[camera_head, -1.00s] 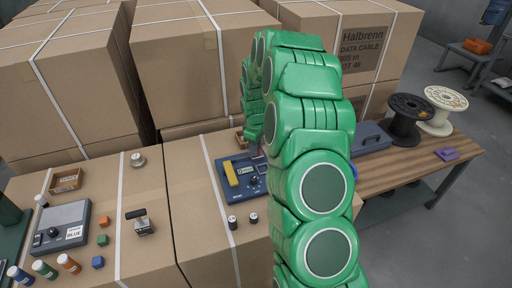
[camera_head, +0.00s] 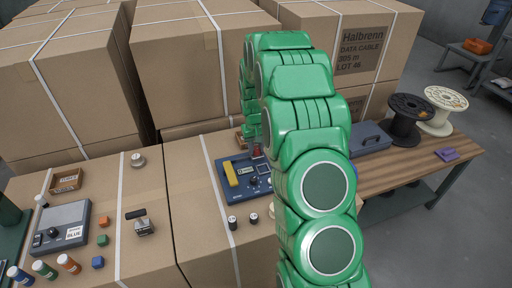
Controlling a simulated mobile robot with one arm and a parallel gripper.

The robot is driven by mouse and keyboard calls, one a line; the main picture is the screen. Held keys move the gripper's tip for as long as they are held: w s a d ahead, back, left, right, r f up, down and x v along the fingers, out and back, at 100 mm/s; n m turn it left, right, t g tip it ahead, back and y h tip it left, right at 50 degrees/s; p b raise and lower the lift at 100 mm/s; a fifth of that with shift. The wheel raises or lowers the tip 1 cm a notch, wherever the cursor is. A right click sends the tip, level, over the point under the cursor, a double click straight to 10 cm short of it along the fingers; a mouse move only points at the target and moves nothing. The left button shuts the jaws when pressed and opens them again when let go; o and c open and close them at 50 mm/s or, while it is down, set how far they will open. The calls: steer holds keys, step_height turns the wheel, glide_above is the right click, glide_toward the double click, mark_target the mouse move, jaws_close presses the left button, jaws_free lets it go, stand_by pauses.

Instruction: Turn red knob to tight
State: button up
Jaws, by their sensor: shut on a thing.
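A blue device (camera_head: 238,194) with a yellow bar (camera_head: 231,174), a small display and a dark knob (camera_head: 253,181) lies on a cardboard box. My green arm reaches over its right side. My gripper (camera_head: 257,155) is small and partly hidden at the device's upper right edge. It is shut on a small red piece (camera_head: 256,148), which looks like the red knob. The knob's base, its marks and its exact turn angle are too small or hidden to read.
Two small dark cylinders (camera_head: 233,222) stand in front of the device. To the left are a grey scale-like box (camera_head: 62,222), a stamp-like tool (camera_head: 143,226) and coloured cubes. Tall cartons (camera_head: 190,70) stand behind. A wooden table (camera_head: 400,170) with spools is at right.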

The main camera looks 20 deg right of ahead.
mark_target(255, 149)
steer(key=shift+m, duration=0.3)
steer(key=o, duration=1.1)
steer(key=shift+c, duration=0.2)
steer(key=shift+r, duration=0.15)
step_height(255, 149, up, 7)
steer(key=shift+a+r, duration=0.1)
steer(key=shift+r, duration=0.1)
